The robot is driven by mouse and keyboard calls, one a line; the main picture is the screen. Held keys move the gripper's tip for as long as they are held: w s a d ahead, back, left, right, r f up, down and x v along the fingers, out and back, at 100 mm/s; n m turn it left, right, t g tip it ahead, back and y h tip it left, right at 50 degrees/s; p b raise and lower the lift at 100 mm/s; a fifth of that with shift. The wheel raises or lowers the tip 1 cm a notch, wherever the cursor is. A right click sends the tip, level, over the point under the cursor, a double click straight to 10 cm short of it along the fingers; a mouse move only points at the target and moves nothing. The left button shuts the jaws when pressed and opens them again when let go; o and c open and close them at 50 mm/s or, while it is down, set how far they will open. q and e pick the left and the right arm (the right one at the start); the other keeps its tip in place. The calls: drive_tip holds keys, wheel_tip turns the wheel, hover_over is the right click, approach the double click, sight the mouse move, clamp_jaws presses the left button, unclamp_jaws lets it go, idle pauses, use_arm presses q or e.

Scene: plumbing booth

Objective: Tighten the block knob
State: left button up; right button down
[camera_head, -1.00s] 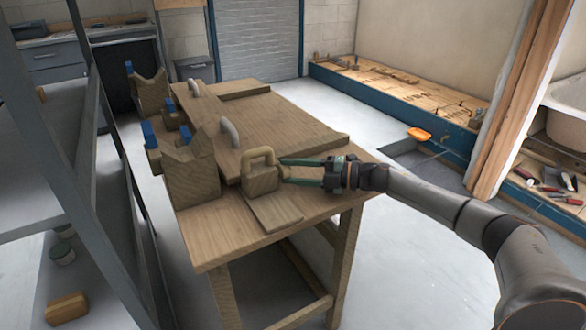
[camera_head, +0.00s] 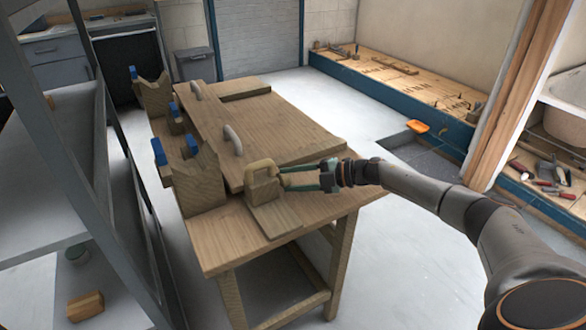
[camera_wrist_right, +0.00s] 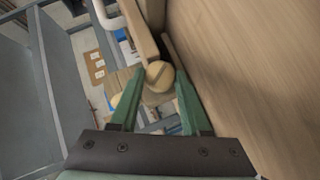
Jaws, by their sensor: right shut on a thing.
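My right gripper (camera_head: 283,178) reaches in from the right, level with the block's right side. In the right wrist view, the right gripper (camera_wrist_right: 160,85) is shut on the knob. In the head view the knob is mostly hidden by the fingers. My left gripper is not in view.
A flat board (camera_head: 275,220) lies in front of the block. Large wooden panels with grey handles (camera_head: 233,140) lie behind it. Notched wooden supports with blue tops (camera_head: 158,152) line the bench's left side. A grey metal shelf (camera_head: 45,210) stands at the left. Floor (camera_head: 390,270) is clear at the right.

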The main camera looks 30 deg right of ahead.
drive_tip(key=shift+r+m+g+p, duration=0.4)
drive_tip(key=shift+g+p, duration=0.1)
drive_tip(key=shift+p, duration=0.45)
drive_tip(key=shift+f+p, duration=0.25)
drive_tip(key=shift+p, duration=0.1)
drive_tip(key=c, duration=0.7)
unclamp_jaws()
drive_tip(key=shift+o, duration=0.2)
